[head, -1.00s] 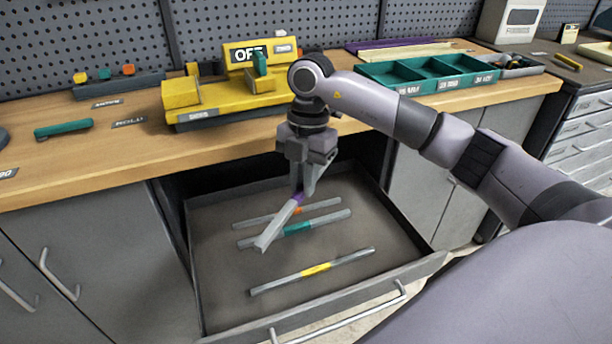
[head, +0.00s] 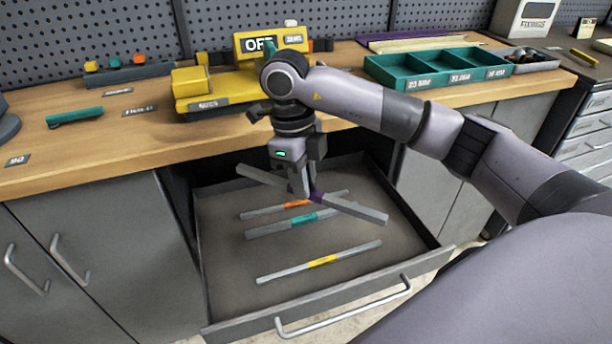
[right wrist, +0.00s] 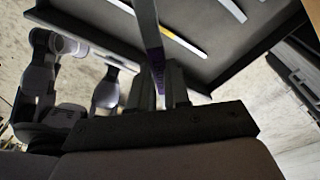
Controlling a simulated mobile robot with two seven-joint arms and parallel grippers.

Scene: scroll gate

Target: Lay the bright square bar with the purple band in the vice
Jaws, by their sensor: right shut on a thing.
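My right gripper (head: 305,188) is shut on the bright square bar (head: 355,207) at its purple band (head: 317,196). The bar hangs above the open drawer, sloping from upper left to lower right in the head view. In the right wrist view the bar (right wrist: 147,22) runs up from between the fingers (right wrist: 163,92), with the purple band (right wrist: 154,62) beside them. A yellow machine (head: 205,92) with an OFF sign stands on the bench behind the arm. I cannot tell which part of it, if any, is the vice. My left gripper does not show.
The open drawer (head: 225,285) holds bars with orange (head: 298,203), teal (head: 303,221) and yellow (head: 322,261) bands. A teal divided tray (head: 437,73) stands on the bench at right. A teal-handled item (head: 75,116) lies at left. The bench front (head: 130,150) is clear.

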